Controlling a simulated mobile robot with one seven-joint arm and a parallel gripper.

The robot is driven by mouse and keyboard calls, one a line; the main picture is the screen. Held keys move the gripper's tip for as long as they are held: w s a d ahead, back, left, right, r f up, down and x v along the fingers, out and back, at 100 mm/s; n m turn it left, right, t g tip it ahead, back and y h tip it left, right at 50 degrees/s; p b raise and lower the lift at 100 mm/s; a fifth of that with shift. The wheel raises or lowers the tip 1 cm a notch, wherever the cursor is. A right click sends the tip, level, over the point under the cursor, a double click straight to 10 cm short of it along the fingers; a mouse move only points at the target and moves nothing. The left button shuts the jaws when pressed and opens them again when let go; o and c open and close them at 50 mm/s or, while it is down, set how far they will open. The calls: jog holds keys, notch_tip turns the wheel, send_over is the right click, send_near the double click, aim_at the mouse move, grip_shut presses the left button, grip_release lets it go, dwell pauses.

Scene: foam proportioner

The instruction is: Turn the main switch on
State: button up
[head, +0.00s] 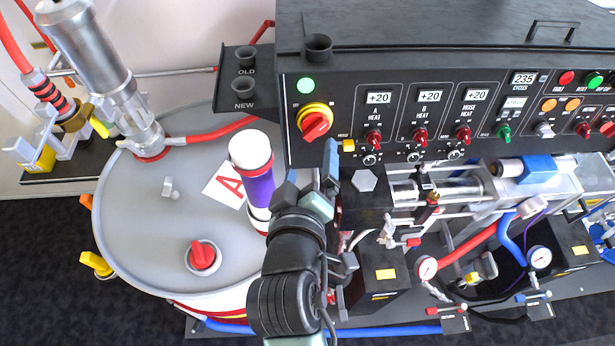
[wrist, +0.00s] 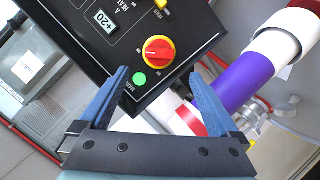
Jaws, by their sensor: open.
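The main switch (head: 315,122) is a red rotary knob on a yellow ring, at the left end of the black control panel. Its grip bar is tilted in the head view. In the wrist view the switch (wrist: 158,53) appears beyond the fingertips, roughly centred between them. A green lamp (head: 306,86) glows above it; the lamp also shows in the wrist view (wrist: 140,79). My gripper (head: 312,172) is open and empty, below the switch in the head view and apart from it. The switch's exact setting cannot be read.
A grey drum (head: 135,215) marked A stands left, with a purple and white cylinder (head: 257,180) close beside my gripper. Heater knobs (head: 373,136) lie right of the switch. Black cup holders (head: 244,80) stick out at upper left. Pumps and hoses fill the lower right.

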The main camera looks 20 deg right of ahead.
jog(key=shift+v, duration=1.35)
